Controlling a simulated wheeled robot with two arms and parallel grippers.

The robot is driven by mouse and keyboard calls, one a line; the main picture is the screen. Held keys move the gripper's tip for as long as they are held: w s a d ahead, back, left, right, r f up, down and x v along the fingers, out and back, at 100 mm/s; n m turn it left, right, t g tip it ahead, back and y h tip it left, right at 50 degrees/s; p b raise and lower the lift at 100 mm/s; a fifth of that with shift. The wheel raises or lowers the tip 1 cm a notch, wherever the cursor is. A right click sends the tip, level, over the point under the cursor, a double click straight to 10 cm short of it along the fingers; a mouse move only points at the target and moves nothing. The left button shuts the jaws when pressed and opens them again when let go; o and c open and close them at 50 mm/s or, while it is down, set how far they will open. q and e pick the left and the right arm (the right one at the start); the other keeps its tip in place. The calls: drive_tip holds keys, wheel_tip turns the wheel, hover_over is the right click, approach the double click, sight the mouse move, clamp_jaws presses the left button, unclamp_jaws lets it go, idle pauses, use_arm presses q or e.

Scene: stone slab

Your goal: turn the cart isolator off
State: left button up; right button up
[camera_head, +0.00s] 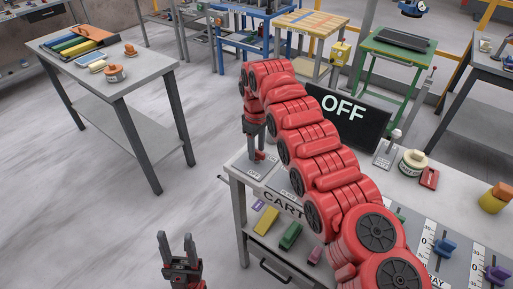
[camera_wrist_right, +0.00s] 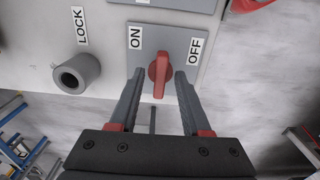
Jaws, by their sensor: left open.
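The cart isolator is a red rotary handle (camera_wrist_right: 159,76) on a grey plate (camera_wrist_right: 138,62) in the right wrist view, with ON on its left and OFF on its right. The handle stands lengthwise in the picture, between the two labels. My right gripper (camera_head: 258,156) is at the cart's left end, and its open fingers lie on either side of the handle, with gaps showing. A dark screen (camera_head: 372,128) on the cart reads OFF. My left gripper (camera_head: 176,245) is open and empty, low and left of the cart.
A grey round socket (camera_wrist_right: 76,74) sits beside a LOCK label in the wrist view. A grey table (camera_head: 150,68) stands at left; the floor between is clear.

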sight(257, 150)
wheel_tip(257, 150, up, 2)
drive_tip(key=shift+a+r, duration=0.1)
drive_tip(key=shift+r, duration=0.15)
wheel_tip(257, 150, up, 4)
drive_tip(key=p, duration=0.2)
drive_tip(key=shift+r+p, duration=0.25)
drive_tip(key=shift+p, duration=0.1)
wheel_tip(257, 150, up, 10)
drive_tip(key=p, duration=1)
drive_tip(key=shift+r+p, duration=0.15)
drive_tip(key=shift+p, duration=0.15)
